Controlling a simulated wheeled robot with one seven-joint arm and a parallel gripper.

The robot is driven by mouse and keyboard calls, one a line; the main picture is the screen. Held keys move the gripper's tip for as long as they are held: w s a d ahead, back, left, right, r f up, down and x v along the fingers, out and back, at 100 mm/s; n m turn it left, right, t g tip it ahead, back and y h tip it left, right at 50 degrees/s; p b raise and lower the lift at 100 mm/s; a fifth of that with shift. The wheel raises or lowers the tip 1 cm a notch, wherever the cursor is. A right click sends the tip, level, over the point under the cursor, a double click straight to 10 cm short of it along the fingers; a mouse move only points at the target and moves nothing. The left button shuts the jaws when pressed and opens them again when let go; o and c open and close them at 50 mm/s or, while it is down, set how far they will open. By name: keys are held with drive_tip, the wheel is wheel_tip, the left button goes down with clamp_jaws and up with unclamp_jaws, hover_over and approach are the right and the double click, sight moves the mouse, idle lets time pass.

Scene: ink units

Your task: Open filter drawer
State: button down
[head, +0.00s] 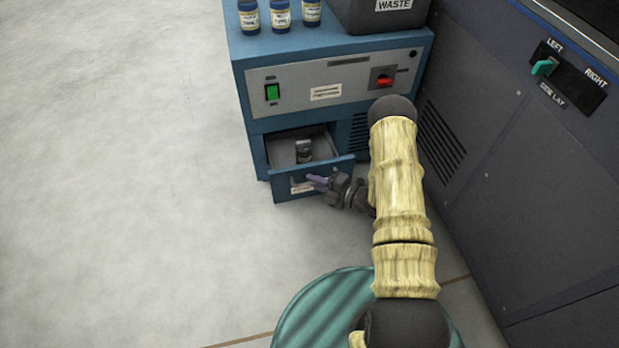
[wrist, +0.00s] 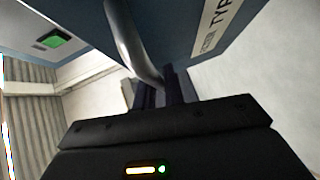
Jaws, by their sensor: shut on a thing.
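The filter drawer (head: 338,169) stands pulled out from the lower part of the blue ink unit (head: 258,145) in the head view. A small dark-and-grey cylindrical thing (head: 303,151) sits inside it. My gripper (head: 316,183) is at the drawer's front, and its fingers are shut on the drawer handle. In the wrist view the grey curved handle (wrist: 130,45) runs down to my fingers (wrist: 160,92), beside the blue drawer front with a white label (wrist: 220,25). The exact finger contact is partly hidden.
Above the drawer are a green switch (head: 272,92) and a red knob (head: 384,80). Several bottles (head: 281,15) and a waste bin (head: 380,18) stand on top. A dark machine (head: 500,150) is close on the right. The floor on the left (head: 120,180) is clear.

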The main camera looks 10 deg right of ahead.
drive_tip(key=c, duration=1.5)
unclamp_jaws()
drive_tip(key=p+v, duration=0.6)
drive_tip(key=v, duration=1.1)
drive_tip(key=shift+d+p, duration=0.25)
drive_tip(key=shift+p, duration=0.05)
drive_tip(key=shift+s, duration=0.15)
